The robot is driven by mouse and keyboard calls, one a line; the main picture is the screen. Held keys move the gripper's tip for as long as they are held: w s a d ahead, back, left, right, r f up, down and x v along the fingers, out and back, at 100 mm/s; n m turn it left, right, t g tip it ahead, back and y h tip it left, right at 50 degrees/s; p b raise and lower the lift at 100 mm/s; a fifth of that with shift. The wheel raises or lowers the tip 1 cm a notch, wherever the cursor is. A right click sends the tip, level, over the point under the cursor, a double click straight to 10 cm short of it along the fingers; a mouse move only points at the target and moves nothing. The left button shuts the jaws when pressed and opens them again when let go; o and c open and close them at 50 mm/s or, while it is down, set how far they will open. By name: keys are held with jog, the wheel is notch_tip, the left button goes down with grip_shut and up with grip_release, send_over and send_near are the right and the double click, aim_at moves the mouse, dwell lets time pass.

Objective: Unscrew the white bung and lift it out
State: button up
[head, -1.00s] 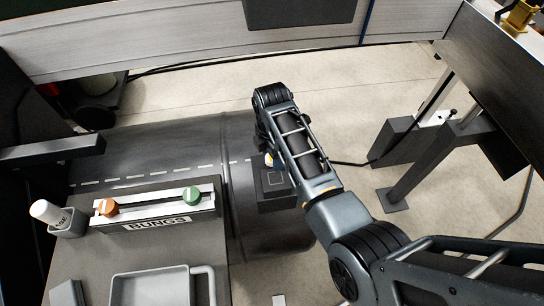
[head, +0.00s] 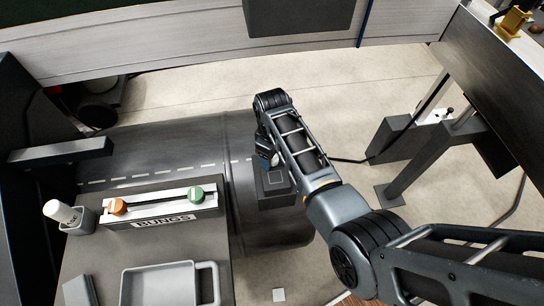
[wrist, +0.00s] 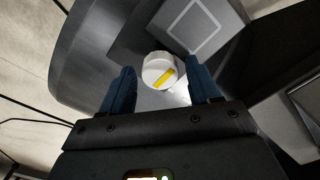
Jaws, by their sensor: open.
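The white bung (wrist: 159,70) shows in the wrist view as a round white cap with a yellow bar across its top. It sits on the dark grey float (wrist: 85,62). My gripper (wrist: 160,84) is open, with one blue finger on each side of the bung in the picture. I see a gap between the bung and the left finger; the right finger is closer, and I cannot tell whether it touches. In the head view my arm hides the bung, and only part of my gripper (head: 267,160) shows beside the float (head: 150,150).
A rack marked BUNGS (head: 165,222) holds an orange bung (head: 117,206) and a green bung (head: 195,193). A white-capped bottle (head: 62,213) stands in a holder at left. A grey tray (head: 160,287) lies in front. A dark block with a square outline (head: 274,182) stands beside my gripper.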

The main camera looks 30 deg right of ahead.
jog(key=m+p, duration=0.1)
jog(key=m, duration=0.4)
jog(key=shift+r, duration=0.1)
jog(key=m, duration=0.5)
jog(key=shift+c, duration=0.3)
jog(key=c, duration=0.8)
jog(key=n, duration=0.3)
jog(key=shift+n, duration=0.4)
jog(key=shift+c, duration=0.2)
jog(key=n, duration=0.8)
